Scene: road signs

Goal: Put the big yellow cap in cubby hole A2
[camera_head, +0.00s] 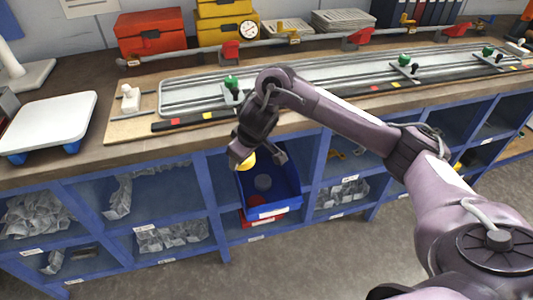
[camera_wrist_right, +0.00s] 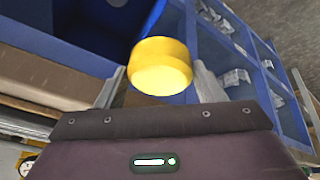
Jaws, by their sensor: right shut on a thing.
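The big yellow cap (camera_head: 247,162) is held by my right gripper (camera_head: 258,156), which is shut on it. In the right wrist view the yellow cap (camera_wrist_right: 160,66) sits between the fingers. In the head view the gripper and cap are at the front of a middle upper cubby, over the blue bin (camera_head: 283,209). The cubby labels are too small to read, so I cannot tell which is A2. My left gripper is not in view.
The wooden bench top (camera_head: 60,155) lies above the blue shelving (camera_head: 207,197). A red bin (camera_head: 262,218) sits under the blue one. Neighbouring cubbies hold bagged parts (camera_head: 172,236). A long metal rail fixture (camera_head: 330,80) lies along the bench. The floor in front is clear.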

